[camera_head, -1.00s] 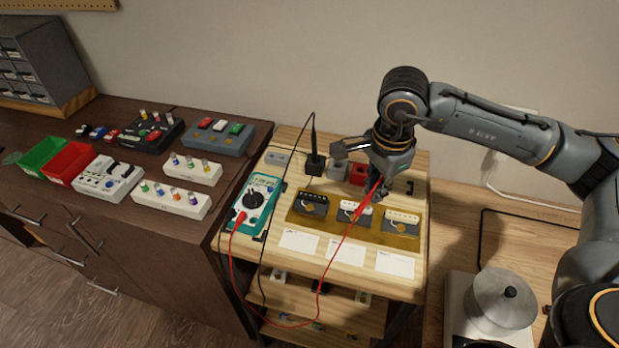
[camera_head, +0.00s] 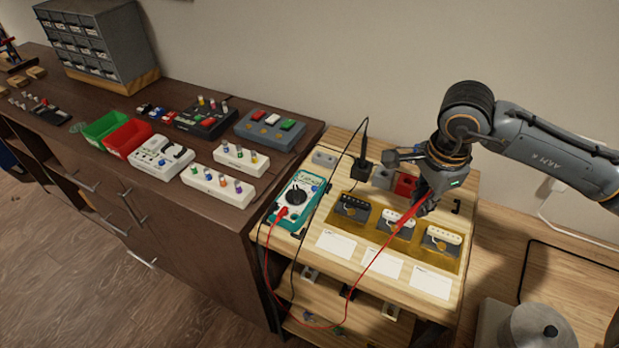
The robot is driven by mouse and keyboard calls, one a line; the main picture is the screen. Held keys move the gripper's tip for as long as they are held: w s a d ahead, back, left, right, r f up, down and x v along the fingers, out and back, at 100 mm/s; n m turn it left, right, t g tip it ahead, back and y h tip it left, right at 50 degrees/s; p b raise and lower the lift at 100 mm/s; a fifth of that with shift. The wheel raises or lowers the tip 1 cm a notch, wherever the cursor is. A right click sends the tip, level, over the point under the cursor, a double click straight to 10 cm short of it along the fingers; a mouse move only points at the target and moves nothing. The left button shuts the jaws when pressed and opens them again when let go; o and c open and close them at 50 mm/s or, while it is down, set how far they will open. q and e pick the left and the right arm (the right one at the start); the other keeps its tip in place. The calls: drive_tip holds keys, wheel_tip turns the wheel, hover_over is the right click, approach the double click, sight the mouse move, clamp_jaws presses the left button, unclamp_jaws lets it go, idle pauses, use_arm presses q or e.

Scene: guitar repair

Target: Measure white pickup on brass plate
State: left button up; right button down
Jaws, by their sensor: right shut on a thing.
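The white pickup (camera_head: 398,224) is the middle one of three on the yellow brass plate (camera_head: 372,231). A black-topped pickup (camera_head: 354,207) lies to its left and a cream one (camera_head: 442,240) to its right. My right gripper (camera_head: 428,203) is shut on the red probe (camera_head: 413,211), just above and right of the white pickup. The probe slants down toward that pickup; I cannot tell whether its tip touches. A red lead runs from it to the teal multimeter (camera_head: 297,199). The black probe (camera_head: 364,136) stands upright in a black holder (camera_head: 362,170). My left gripper is out of view.
White cards (camera_head: 382,263) lie in front of the plate. Grey blocks (camera_head: 383,177) and a red block (camera_head: 404,184) stand behind it. A dark cabinet (camera_head: 205,262) at left carries switch boxes and bins. A metal pot (camera_head: 535,328) is at lower right.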

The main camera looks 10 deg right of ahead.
drive_tip(key=shift+r+p, duration=1.7)
drive_tip(key=shift+r, duration=1.35)
